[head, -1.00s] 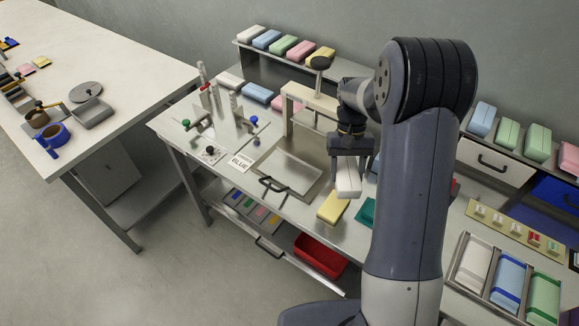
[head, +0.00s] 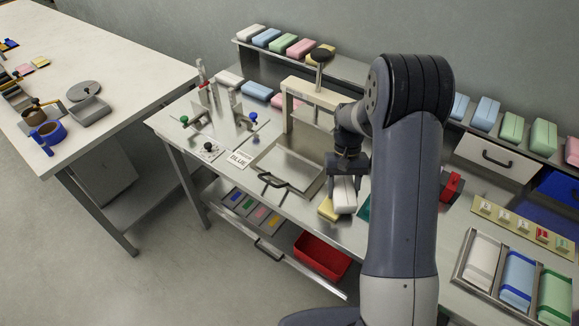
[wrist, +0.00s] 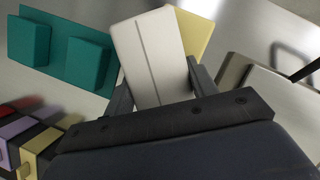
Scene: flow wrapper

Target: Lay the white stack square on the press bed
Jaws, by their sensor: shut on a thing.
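The white stack (head: 345,196) is held in my gripper (head: 345,181), above the bench and partly in front of a yellow stack (head: 326,210). In the wrist view the white stack (wrist: 152,52) lies between the two fingers (wrist: 158,88), which are shut on its sides, and a dark line runs along it. The press bed (head: 287,166) is a flat metal plate with a raised rim, left of my gripper. The press frame (head: 300,90) stands behind it. In the wrist view a metal edge, perhaps the bed's, shows at the right (wrist: 262,85).
A card reading BLUE (head: 239,159) lies left of the bed. A black handle (head: 274,181) is at its front. A teal block piece (wrist: 62,52) lies left of the stack in the wrist view. A red bin (head: 321,256) sits on the lower shelf. Coloured stacks line the back shelf (head: 280,42).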

